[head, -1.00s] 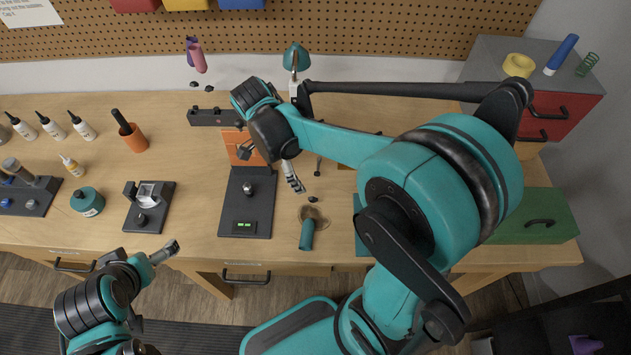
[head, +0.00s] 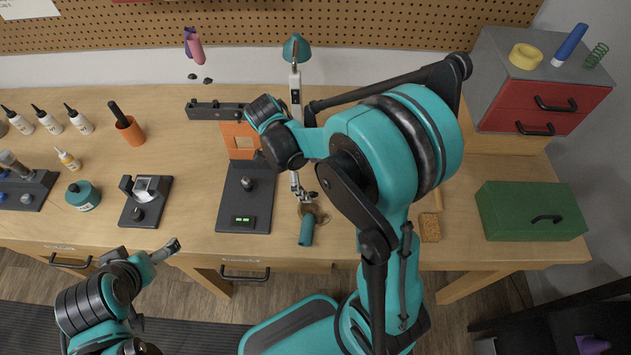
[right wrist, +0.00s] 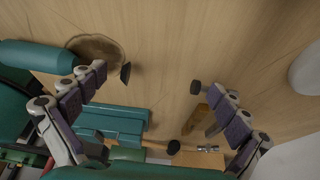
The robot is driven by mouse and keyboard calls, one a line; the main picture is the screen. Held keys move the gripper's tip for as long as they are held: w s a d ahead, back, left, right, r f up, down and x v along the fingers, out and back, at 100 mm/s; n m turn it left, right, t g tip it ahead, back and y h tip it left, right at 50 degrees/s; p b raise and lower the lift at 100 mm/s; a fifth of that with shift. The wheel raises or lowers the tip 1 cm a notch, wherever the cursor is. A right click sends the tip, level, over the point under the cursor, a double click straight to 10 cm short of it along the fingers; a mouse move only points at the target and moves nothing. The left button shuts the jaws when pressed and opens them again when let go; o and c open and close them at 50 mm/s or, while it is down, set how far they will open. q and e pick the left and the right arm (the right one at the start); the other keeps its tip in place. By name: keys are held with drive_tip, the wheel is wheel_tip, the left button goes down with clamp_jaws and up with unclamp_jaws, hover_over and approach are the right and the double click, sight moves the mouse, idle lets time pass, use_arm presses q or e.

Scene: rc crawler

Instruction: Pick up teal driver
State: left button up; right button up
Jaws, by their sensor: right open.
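A teal cylinder (head: 306,231), which looks like the driver's handle, lies near the front edge of the workbench. Its far end meets a round brown patch (head: 321,214); any shaft is hidden or too small to tell. The teal cylinder (right wrist: 36,56) also shows at the left of the right wrist view. My right gripper (head: 305,193) is just beyond it in the head view. Its fingers (right wrist: 160,80) are spread with only bare wood between them, and the cylinder lies outside the left finger. My left gripper (head: 174,245) is low at the left, off the bench's front edge, its jaws unclear.
A dark fixture (head: 243,205) with an orange plate stands left of the cylinder. A teal lamp (head: 296,48) stands behind. A green toolbox (head: 500,215) and a red-drawer cabinet (head: 500,92) are at right. Purple and pink handles (head: 194,48) hang at the back.

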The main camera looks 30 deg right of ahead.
sight(317, 180)
drive_tip(key=shift+r, duration=0.1)
drive_tip(key=c, duration=1.2)
drive_tip(key=shift+c, duration=0.3)
drive_tip(key=shift+r+p, duration=0.35)
drive_tip(key=shift+r, duration=0.3)
wheel_tip(317, 180, up, 3)
drive_tip(key=shift+f+p, duration=0.1)
drive_tip(key=shift+p, duration=0.6)
drive_tip(key=s+a+r+p, duration=0.1)
drive_tip(key=s+r+p, duration=0.1)
drive_tip(key=s, duration=0.3)
drive_tip(key=s+a+r+p, duration=0.1)
drive_tip(key=s+r, duration=0.3)
drive_tip(key=s, duration=0.2)
drive_tip(key=shift+s+r+p, duration=0.3)
drive_tip(key=shift+r+p, duration=0.05)
drive_tip(key=shift+r, duration=0.05)
